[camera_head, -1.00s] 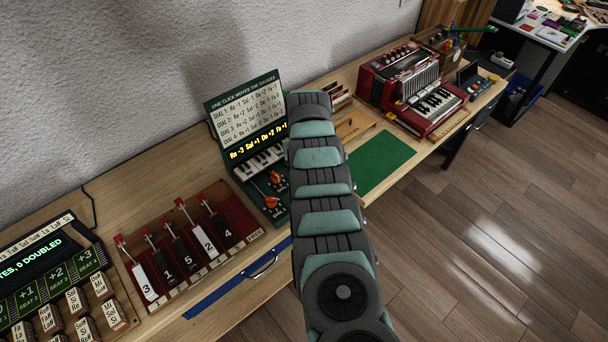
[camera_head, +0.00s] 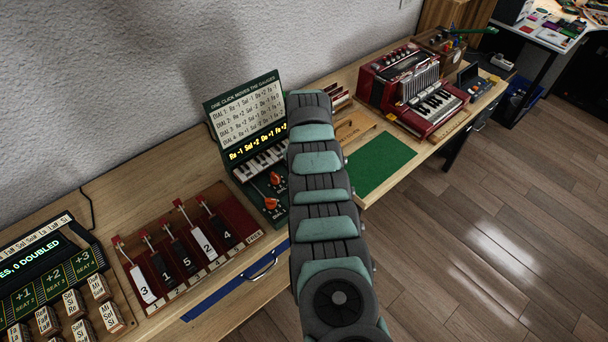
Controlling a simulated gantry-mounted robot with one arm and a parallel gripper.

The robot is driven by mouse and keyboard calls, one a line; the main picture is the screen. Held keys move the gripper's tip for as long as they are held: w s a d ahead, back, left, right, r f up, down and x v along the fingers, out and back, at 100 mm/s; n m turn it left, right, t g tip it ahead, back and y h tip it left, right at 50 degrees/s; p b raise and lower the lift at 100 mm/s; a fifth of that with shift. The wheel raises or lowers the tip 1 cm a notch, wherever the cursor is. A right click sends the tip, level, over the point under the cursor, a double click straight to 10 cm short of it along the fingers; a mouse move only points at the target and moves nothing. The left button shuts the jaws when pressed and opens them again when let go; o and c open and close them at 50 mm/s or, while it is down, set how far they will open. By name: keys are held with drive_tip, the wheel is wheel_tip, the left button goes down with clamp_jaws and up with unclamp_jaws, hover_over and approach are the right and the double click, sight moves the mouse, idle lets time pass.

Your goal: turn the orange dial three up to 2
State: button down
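Two orange dials show on the dark green gauge box: an upper one (camera_head: 275,178) and a lower one (camera_head: 270,202). Any other dials are hidden behind my arm. I cannot tell which visible dial is dial three. The box's upright panel (camera_head: 244,115) lists dials 1 to 4 and has a yellow lit line that seems to read "Re -1 Sol +2 Do +1 Fa +2". My arm passes just right of the box, covering its right side. My gripper is hidden, so its fingers and any contact with a dial cannot be seen.
A red rack with numbered levers (camera_head: 187,245) stands left of the box. A green mat (camera_head: 380,165) and a red accordion-like instrument (camera_head: 412,90) lie to the right. A console with lettered blocks (camera_head: 48,280) is at far left. The bench front edge is close by.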

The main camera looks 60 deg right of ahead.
idle(0.3)
drive_tip(key=c, duration=1.1)
unclamp_jaws()
drive_tip(key=shift+r, duration=0.1)
wheel_tip(320, 180, up, 11)
